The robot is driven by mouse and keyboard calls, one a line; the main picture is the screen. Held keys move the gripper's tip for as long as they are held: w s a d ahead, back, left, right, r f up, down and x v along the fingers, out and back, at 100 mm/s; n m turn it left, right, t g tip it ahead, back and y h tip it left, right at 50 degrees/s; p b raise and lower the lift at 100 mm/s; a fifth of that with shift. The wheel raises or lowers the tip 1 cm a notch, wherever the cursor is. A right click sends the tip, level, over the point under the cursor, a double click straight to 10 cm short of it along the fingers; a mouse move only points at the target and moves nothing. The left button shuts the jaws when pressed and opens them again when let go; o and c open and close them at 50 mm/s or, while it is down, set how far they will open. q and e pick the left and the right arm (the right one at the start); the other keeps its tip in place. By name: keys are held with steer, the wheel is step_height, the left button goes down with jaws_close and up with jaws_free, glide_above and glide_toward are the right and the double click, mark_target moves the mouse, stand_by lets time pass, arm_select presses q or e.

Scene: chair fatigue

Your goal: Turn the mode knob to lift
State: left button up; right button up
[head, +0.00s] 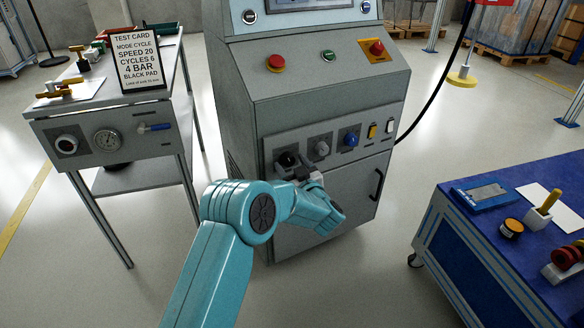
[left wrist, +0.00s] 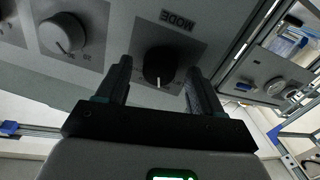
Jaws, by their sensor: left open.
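The mode knob (head: 288,159) is black, on a dark square plate at the left end of the cabinet's lower control strip. In the left wrist view the knob (left wrist: 158,66) shows upside down, beside the word MODE. Its white mark points toward the bottom of that picture; the position labels are too small to read. My left gripper (head: 294,171) is in front of the knob, partly hidden by my own wrist. In the wrist view its open fingers (left wrist: 158,74) stand on either side of the knob, with gaps; I cannot tell how deep they reach. My right gripper is not in view.
A grey knob (head: 321,149) and a blue knob (head: 351,139) sit to the right on the strip. A red button (head: 276,63) is above. A test card (head: 142,61) stands on the left bench. A blue table (head: 535,200) is at right.

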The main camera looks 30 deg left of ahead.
arm_select(q)
steer(key=shift+c, duration=0.4)
steer(key=c, duration=1)
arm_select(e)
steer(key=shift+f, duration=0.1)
arm_select(q)
steer(key=shift+f+n+b, duration=0.25)
steer(key=shift+n+b, duration=0.85)
steer(key=shift+b, duration=0.05)
steer(key=shift+n+b, duration=0.75)
steer(key=shift+n, duration=0.05)
steer(key=n+b, duration=0.2)
steer(key=shift+d+n+y+b, duration=0.1)
steer(key=shift+n+y+b, duration=0.2)
steer(key=shift+n, duration=0.1)
steer(key=shift+r+n+b, duration=0.1)
steer(key=shift+n+b, duration=0.55)
steer(key=shift+n, duration=0.25)
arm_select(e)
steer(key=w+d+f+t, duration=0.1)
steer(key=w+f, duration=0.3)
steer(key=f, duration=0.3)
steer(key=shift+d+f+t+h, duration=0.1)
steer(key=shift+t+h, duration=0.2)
